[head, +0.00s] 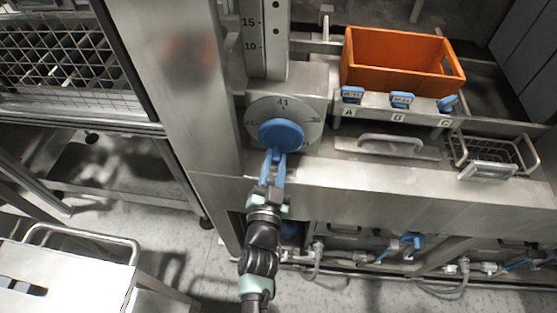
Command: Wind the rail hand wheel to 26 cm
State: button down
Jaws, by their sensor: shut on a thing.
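The rail hand wheel is a round blue knob (281,133) in front of a grey dial disc (256,112) on the steel machine front. The number 41 shows at the top of the dial, with smaller marks at its sides. My gripper (274,158) reaches up from below, and its blue fingers are shut on the lower part of the knob. The fingertips are partly hidden at the knob's edge. Above the dial stands a vertical scale plate (262,40) with 15 and 10 readable. The scale's lower part is not visible behind the dial.
An orange crate (395,82) sits right of the dial, above blue tags and labels A, B and C. A drawer handle (398,141) and a wire basket (492,150) are further right. A steel post (175,70) stands left. A steel cart (75,268) is at lower left.

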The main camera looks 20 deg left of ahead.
jog(key=shift+s+a+r+m, duration=0.1)
jog(key=shift+a+m, duration=0.25)
jog(key=shift+m, duration=0.35)
jog(key=shift+a, duration=0.1)
jog(key=c, duration=0.7)
grip_release()
